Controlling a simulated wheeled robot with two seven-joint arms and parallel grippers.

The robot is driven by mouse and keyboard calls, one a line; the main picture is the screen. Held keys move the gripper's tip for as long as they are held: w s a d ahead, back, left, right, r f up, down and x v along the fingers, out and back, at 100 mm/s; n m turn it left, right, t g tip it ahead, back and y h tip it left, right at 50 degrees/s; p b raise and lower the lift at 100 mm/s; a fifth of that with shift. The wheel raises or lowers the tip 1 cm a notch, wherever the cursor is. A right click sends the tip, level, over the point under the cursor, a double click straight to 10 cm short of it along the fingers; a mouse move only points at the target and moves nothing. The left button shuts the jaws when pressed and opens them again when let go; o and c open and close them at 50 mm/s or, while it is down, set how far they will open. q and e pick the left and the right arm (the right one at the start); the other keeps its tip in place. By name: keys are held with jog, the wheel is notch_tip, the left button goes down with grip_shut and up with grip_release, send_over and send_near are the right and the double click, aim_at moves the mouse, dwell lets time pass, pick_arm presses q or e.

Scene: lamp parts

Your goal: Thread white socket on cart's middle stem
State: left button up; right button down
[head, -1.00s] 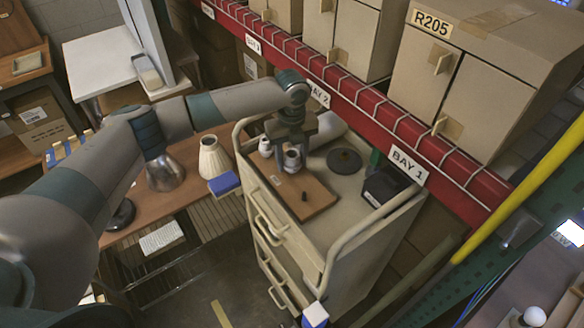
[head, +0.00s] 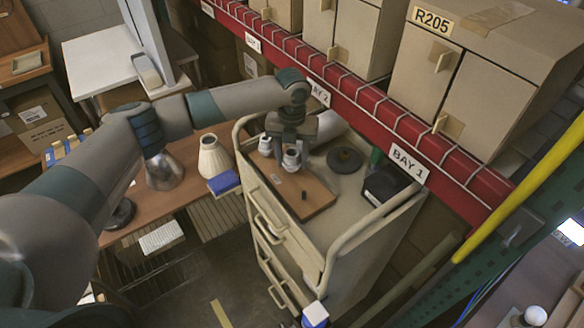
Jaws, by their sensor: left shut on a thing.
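My left gripper (head: 291,147) points down over the cart's top and is shut on a white socket (head: 291,160), which shows just below the fingers. The socket is over the far left part of the brown board (head: 309,201); I cannot tell whether it touches a stem beneath. A second white piece (head: 265,146) stands just left of the gripper, partly hidden. A short black stem (head: 304,195) stands bare near the board's front end. The middle stem is not visible, perhaps hidden by the socket and gripper. My right gripper is not in view.
The cream cart (head: 330,240) has raised side rails. A dark round base (head: 345,159) and a black box (head: 386,185) lie right of the board. The red shelf beam (head: 375,118) runs close behind.

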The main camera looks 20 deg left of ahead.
pick_arm(q)
jog(key=m, duration=0.3)
jog(key=shift+s+f, duration=0.25)
jog(key=shift+f, duration=0.1)
jog(key=shift+m, duration=0.6)
jog(key=o, duration=1.2)
jog(key=shift+w+r, duration=0.1)
jog(key=shift+w, duration=0.1)
jog(key=shift+r, duration=0.15)
